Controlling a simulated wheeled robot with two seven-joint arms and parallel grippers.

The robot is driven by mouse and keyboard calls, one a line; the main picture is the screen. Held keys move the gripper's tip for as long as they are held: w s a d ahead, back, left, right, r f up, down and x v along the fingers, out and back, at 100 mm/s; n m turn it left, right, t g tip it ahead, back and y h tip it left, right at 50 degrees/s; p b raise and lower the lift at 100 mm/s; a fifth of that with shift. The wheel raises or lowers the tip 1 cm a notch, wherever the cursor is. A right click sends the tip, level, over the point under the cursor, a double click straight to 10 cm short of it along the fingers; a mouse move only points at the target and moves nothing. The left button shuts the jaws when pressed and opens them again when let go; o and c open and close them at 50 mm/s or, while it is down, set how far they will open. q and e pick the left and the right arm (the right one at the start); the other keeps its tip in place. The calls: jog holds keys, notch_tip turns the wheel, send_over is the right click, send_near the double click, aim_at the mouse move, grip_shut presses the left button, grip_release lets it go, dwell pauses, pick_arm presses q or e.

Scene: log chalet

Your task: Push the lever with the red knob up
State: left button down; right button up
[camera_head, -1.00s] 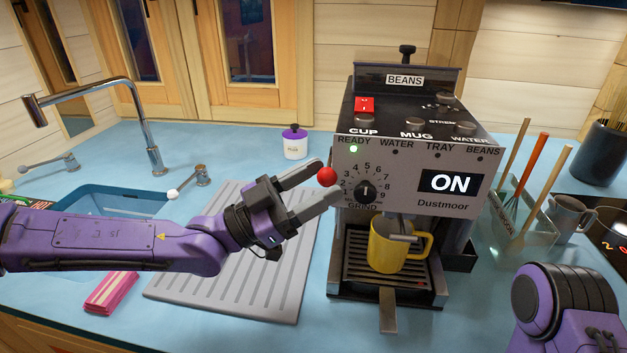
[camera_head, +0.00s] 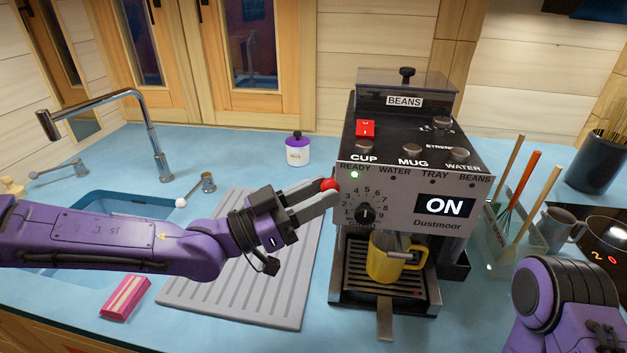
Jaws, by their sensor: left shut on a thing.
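The red knob (camera_head: 329,184) shows at the left side of the coffee machine (camera_head: 405,205), beside the grind dial. The lever behind it is hidden by my fingers. My left gripper (camera_head: 322,192) is shut on the red knob, with one finger above and one in front of it. A yellow mug (camera_head: 386,264) stands under the spout on the drip tray. The machine's display reads ON and its ready light is green. On my right side only a purple part of my arm shows at the lower right; its gripper is out of view.
A grooved drainboard (camera_head: 240,290) lies below my left arm, with the sink (camera_head: 100,207) and tap (camera_head: 150,130) to the left. A white jar with a purple lid (camera_head: 297,150) stands behind. A utensil holder (camera_head: 513,235) and grey mug (camera_head: 560,228) stand right of the machine.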

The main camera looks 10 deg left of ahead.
pick_arm(q)
jog(key=shift+w+r+n+y+p, duration=0.25)
jog(key=shift+r+n+y+p, duration=0.25)
jog(key=shift+r, duration=0.65)
pick_arm(e)
notch_tip(320, 180, up, 3)
jog(key=shift+f, duration=0.1)
pick_arm(q)
jog(key=c, duration=1.1)
grip_release()
jog(key=o, duration=0.3)
jog(key=shift+d, duration=0.1)
jog(key=shift+f, duration=0.1)
pick_arm(e)
jog(key=shift+d+f, duration=0.1)
